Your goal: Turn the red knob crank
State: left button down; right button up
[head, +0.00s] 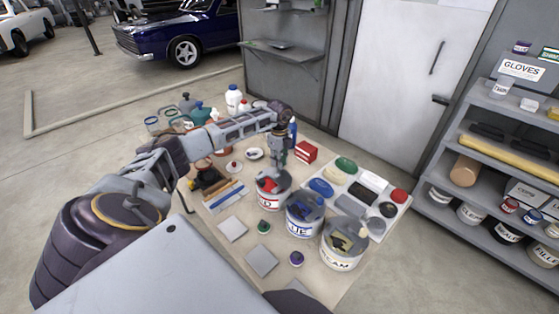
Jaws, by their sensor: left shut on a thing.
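My left arm reaches in from the left over the table, and its gripper (277,164) points down at the top of the can marked RED. The red can (268,202) is white and red with a grey top, and red shows on that top (267,185). The gripper is shut on the red knob crank there; the fingers hide most of the crank, so its angle cannot be told. My right gripper is not in view.
A blue can (304,217) and a cream can (342,246) stand to the right, close by. A white tray (388,228) with coloured items lies behind them. A red box (306,152), tiles and small jars are on the table. A shelf rack (470,190) stands at right.

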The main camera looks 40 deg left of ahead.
pick_arm(q)
jog(key=c, duration=1.3)
grip_release()
jog(key=shift+r, duration=6)
